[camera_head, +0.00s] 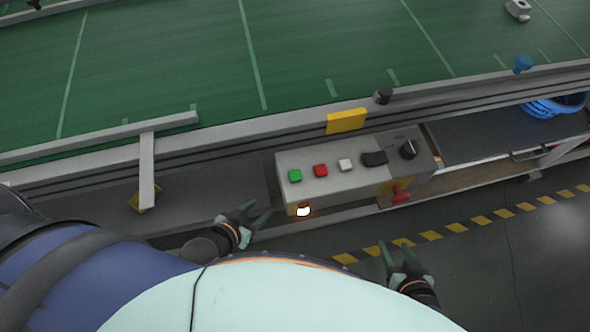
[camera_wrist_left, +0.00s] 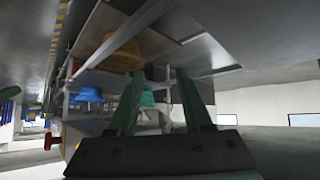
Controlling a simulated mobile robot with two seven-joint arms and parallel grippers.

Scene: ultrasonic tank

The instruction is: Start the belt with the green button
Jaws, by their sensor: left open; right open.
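The green button (camera_head: 295,176) is the leftmost on the grey control box (camera_head: 330,187) fixed at the near side of the belt. A red button (camera_head: 320,170) and a white button (camera_head: 345,165) sit to its right. The green belt (camera_head: 190,60) spans the back. My left gripper (camera_head: 256,213) is open and empty, below and left of the green button, apart from the box. My right gripper (camera_head: 394,249) is open and empty over the floor, below and right of the box. In the left wrist view the left fingers (camera_wrist_left: 158,98) stand apart with nothing held between them.
The box also has a black switch (camera_head: 375,158), a black knob (camera_head: 408,149), a lit lamp (camera_head: 303,211) and a red knob (camera_head: 400,196) below. A metal rail (camera_head: 100,137) runs along the belt. A blue basket (camera_head: 545,107) stands at right. Striped floor is clear at lower right.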

